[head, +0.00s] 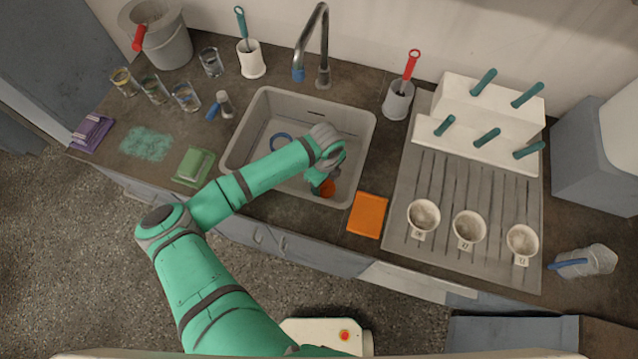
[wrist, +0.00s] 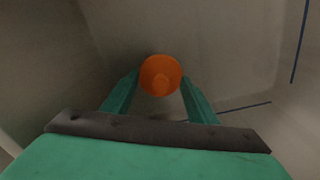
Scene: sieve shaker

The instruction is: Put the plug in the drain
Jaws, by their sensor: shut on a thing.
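The orange round plug (head: 327,189) is at the tip of my gripper (head: 320,181), inside the sink (head: 232,152) near its front right corner. In the wrist view the plug (wrist: 160,72) sits between the two green fingertips of my gripper (wrist: 160,80), which are shut on it. A blue ring (head: 281,137) lies on the sink floor left of my gripper, partly hidden by my arm; it seems to mark the drain. I cannot tell whether the plug touches the sink floor.
The tap (head: 322,50) stands behind the sink. An orange sponge or cloth (head: 368,215) lies right of the sink, near the drainboard (head: 400,235) with white cups. The sink floor around the ring looks clear.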

